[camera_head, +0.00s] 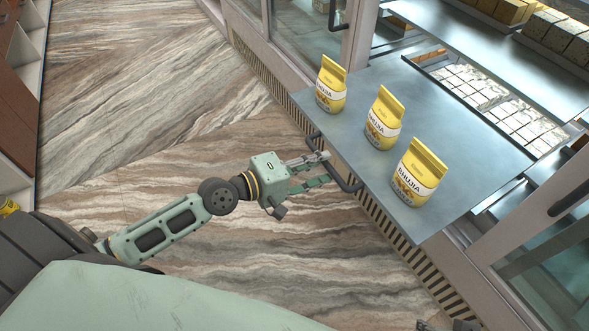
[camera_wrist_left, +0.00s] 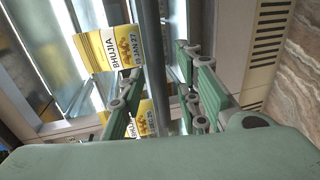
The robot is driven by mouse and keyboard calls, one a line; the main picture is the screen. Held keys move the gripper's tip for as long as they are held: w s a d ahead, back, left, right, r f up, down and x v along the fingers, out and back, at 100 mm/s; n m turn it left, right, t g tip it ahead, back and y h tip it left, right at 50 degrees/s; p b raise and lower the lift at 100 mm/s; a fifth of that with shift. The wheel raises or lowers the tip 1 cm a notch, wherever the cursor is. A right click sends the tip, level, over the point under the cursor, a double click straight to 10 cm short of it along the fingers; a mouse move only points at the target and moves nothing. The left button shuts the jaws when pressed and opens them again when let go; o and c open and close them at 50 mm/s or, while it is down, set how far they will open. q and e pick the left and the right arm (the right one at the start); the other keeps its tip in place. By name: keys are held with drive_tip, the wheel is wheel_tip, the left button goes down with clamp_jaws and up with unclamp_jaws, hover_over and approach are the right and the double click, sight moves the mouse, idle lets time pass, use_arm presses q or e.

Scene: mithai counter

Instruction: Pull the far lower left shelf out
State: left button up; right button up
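The grey shelf (camera_head: 372,83) reaches out of the display counter, with three yellow bhujia packets standing on it: one far (camera_head: 331,86), one middle (camera_head: 384,118), one near (camera_head: 418,172). A dark bar handle (camera_head: 347,183) runs along its front edge. In the left wrist view the dark bar (camera_wrist_left: 153,65) passes between the spread fingers; contact cannot be told. Packets also show there (camera_wrist_left: 108,50). Only dark parts at the bottom edge of the head view may be my right gripper (camera_head: 450,325).
An upper shelf (camera_head: 470,45) with boxed sweets is at top right, and a tray of white sweets (camera_head: 490,98) lies behind the packets. Glass doors (camera_head: 540,250) flank the opening. A slatted vent (camera_head: 385,222) runs low on the counter. The marble-patterned floor (camera_head: 160,90) is clear.

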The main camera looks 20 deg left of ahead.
use_arm(q)
drive_tip(key=v, duration=0.5)
drive_tip(key=shift+s+r, duration=0.15)
drive_tip(key=shift+s, duration=0.1)
drive_tip(key=v, duration=0.4)
drive_tip(key=shift+a, duration=0.15)
idle(0.5)
